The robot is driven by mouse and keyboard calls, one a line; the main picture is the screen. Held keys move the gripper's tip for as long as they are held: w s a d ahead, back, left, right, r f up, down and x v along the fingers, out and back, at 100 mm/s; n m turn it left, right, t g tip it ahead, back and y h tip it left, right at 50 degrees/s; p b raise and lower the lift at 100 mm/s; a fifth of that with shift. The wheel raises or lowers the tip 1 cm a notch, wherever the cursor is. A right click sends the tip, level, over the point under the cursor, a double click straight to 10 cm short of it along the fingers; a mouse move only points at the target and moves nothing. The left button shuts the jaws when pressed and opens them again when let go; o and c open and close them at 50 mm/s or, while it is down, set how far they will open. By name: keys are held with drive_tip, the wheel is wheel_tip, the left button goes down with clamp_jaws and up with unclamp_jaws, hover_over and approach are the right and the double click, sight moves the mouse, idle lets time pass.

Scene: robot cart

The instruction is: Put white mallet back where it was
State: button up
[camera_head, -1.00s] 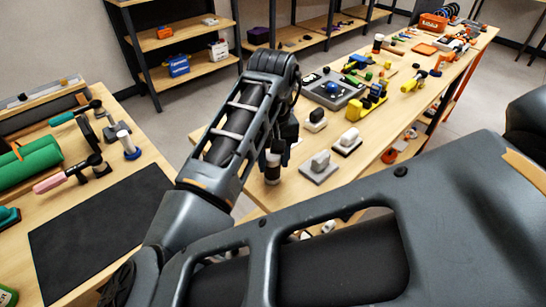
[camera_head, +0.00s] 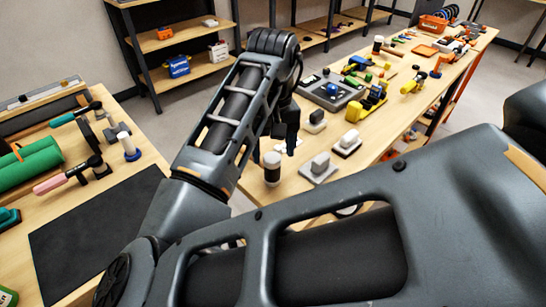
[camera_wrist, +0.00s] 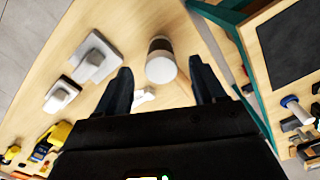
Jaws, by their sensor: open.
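The white mallet (camera_head: 272,168) stands near the close left end of the long wooden table, its pale head banded in brown. In the wrist view the mallet head (camera_wrist: 160,66) lies ahead of the fingers, and a wooden handle seems to run back from it between them. My gripper (camera_wrist: 166,78) is open, with a dark finger on each side and nothing clasped. In the head view my gripper (camera_head: 290,138) is partly hidden by my arm, just behind and above the mallet, apparently apart from it.
Grey and white blocks on bases (camera_head: 319,166) stand right of the mallet. A small white piece (camera_wrist: 143,97) lies near the left finger. Tools crowd the far part of the long table (camera_head: 250,185). A left bench holds a black mat (camera_head: 95,225) and a blue-based white tool (camera_head: 128,146).

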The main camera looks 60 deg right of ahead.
wheel_tip(320, 180, up, 8)
drive_tip(key=p, duration=0.1)
drive_tip(key=shift+r, duration=0.25)
drive_tip(key=s+d+r+n+t+h, duration=0.1)
drive_tip(key=d+r+n+t+h, duration=0.15)
drive_tip(key=d+h, duration=0.55)
drive_tip(key=d+r+n+t+h, duration=0.1)
drive_tip(key=d+r+h, duration=0.4)
drive_tip(key=d, duration=0.5)
drive_tip(key=s+a+f+n+t+y, duration=0.2)
drive_tip(key=a+f+n+t+y, duration=0.3)
drive_tip(key=a, duration=0.5)
drive_tip(key=s+a+f+n+t+y, duration=0.2)
drive_tip(key=a+f+n+t, duration=0.45)
drive_tip(key=a, duration=0.35)
drive_tip(key=s+a+f+m+y, duration=0.1)
drive_tip(key=s+a+m+y, duration=0.4)
drive_tip(key=s+a, duration=1.2)
drive_tip(key=shift+s+f+m+y, duration=0.35)
drive_tip(key=shift+s+m, duration=0.25)
drive_tip(key=shift+s, duration=0.25)
